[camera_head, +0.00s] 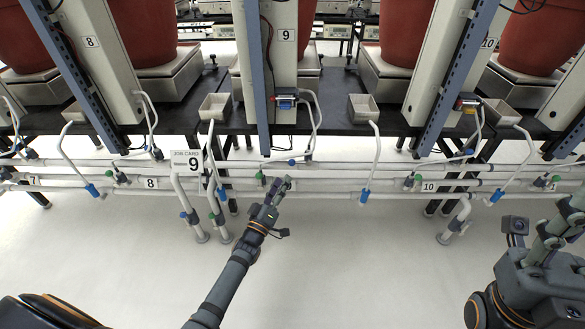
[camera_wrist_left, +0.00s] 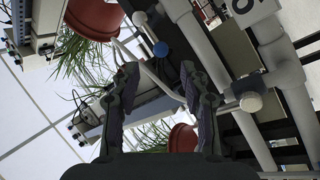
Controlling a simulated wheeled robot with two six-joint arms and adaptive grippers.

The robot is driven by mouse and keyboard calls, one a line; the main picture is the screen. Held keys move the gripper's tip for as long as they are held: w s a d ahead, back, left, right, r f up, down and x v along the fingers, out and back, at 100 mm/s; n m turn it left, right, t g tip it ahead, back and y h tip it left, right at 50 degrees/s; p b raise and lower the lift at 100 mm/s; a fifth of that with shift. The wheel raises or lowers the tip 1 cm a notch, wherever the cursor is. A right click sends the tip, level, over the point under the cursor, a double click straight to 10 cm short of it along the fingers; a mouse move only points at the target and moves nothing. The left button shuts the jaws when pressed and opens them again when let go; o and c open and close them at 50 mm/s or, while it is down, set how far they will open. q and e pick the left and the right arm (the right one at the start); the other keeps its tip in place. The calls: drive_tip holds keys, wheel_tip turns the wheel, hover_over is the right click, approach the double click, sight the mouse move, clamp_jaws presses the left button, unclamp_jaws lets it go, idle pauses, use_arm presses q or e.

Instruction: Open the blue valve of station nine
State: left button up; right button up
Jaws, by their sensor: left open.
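A small blue valve (camera_head: 292,162) sits on the upper pipes below the station 9 column.
Blue-collared hose ends (camera_head: 365,196) and (camera_head: 222,193) hang either side of my left gripper. Green valves (camera_head: 259,175) sit along the pipes. White pipes (camera_head: 330,172) run across the rack. The floor (camera_head: 340,260) in front is clear.

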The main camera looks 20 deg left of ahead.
sight(291, 165)
use_arm(q)
drive_tip(key=b+x, duration=0.3)
drive_tip(key=x, duration=0.5)
drive_tip(key=shift+f, duration=0.2)
drive_tip(key=shift+w+r, duration=0.2)
drive_tip(key=shift+w, duration=0.15)
clamp_jaws()
